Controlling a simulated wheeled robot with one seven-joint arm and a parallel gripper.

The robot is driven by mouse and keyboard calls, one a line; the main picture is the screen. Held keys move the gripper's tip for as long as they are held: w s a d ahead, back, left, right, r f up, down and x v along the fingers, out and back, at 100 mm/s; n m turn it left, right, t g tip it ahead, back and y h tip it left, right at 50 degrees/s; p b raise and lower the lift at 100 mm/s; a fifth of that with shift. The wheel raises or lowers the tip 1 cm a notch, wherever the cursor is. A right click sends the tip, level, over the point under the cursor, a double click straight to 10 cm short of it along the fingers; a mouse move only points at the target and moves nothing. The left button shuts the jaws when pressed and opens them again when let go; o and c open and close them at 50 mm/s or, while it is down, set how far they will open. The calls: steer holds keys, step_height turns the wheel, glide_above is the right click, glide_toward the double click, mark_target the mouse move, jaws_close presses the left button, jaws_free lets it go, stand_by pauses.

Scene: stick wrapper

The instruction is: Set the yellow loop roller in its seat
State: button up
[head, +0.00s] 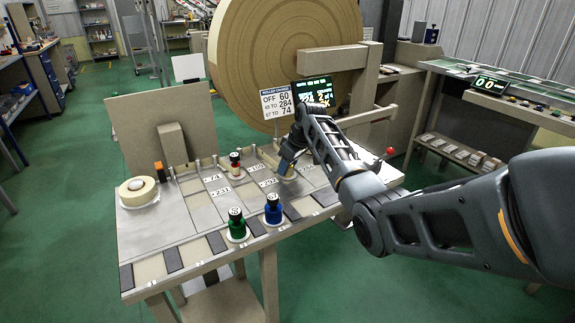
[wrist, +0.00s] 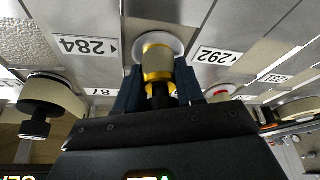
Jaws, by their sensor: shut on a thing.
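The yellow loop roller (wrist: 158,64) is upright between the fingers of my gripper (wrist: 158,86) in the wrist view, with a yellow-and-tan body, a dark top and a pale round base. My gripper is shut on it. The base is at the table plates, between the labels 284 (wrist: 84,46) and 292 (wrist: 217,57); I cannot tell whether it rests in a seat. In the head view my gripper (head: 290,158) is low over the table beside the 292 label (head: 268,183), and mostly hides the roller.
A green roller (head: 236,226) and a blue roller (head: 273,210) stand at the table front. A red-and-white one (head: 235,165) stands further back. A tape roll (head: 138,190) lies at left. A sign (head: 278,101) reads OFF 60, 49 to 284, 87 to 74. A large wooden reel (head: 270,60) stands behind.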

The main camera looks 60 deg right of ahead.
steer(key=shift+f, duration=0.1)
steer(key=o, duration=1.1)
steer(key=v, duration=1.2)
